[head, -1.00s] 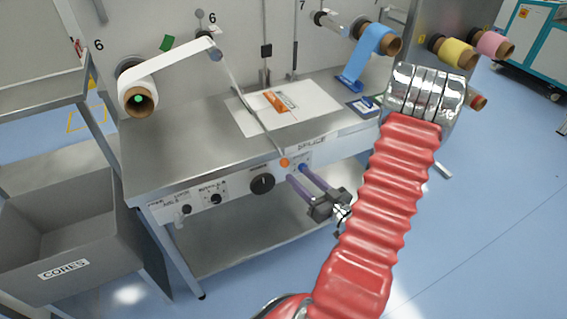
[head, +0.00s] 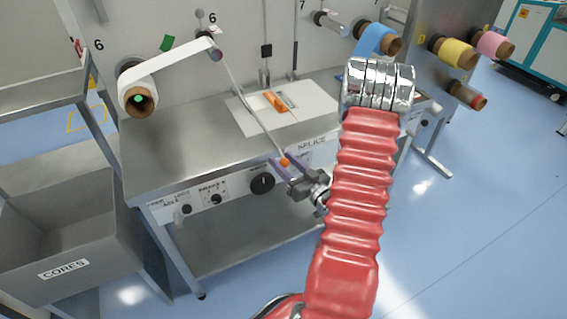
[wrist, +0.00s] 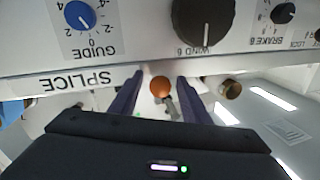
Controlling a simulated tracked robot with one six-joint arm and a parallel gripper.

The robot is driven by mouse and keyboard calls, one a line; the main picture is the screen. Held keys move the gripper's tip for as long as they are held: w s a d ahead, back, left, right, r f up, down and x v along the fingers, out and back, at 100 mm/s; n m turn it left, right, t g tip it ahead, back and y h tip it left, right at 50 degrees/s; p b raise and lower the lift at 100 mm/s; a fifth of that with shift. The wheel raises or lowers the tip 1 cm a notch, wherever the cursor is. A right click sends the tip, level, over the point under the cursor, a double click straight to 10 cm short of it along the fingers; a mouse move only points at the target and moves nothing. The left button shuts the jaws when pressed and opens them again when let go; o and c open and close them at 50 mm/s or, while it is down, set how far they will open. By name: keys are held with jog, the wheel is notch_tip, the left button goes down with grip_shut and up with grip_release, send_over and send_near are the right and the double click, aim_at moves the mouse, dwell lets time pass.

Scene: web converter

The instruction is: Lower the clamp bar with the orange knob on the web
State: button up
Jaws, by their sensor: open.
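The clamp bar (head: 247,108) is a thin grey bar slanting from near the upper roller down to the bench's front edge in the head view. Its round orange knob (head: 285,162) is at the near end and also shows in the wrist view (wrist: 160,86). The white web (head: 180,60) runs from the roll at left to the upper roller. My gripper (head: 288,160) is open, its purple fingers on either side of the knob. In the wrist view the knob sits between the fingers (wrist: 160,78), with gaps visible on both sides. The red arm sleeve hides part of the bench's right end.
The steel bench (head: 180,150) has a front panel with a black dial (head: 262,183) close to my gripper. A white sheet (head: 310,115) with an orange-handled tool (head: 276,102) lies on it. A grey bin (head: 70,225) stands at left.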

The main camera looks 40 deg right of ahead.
grip_shut()
dwell(0.5)
jog(key=shift+a, duration=0.1)
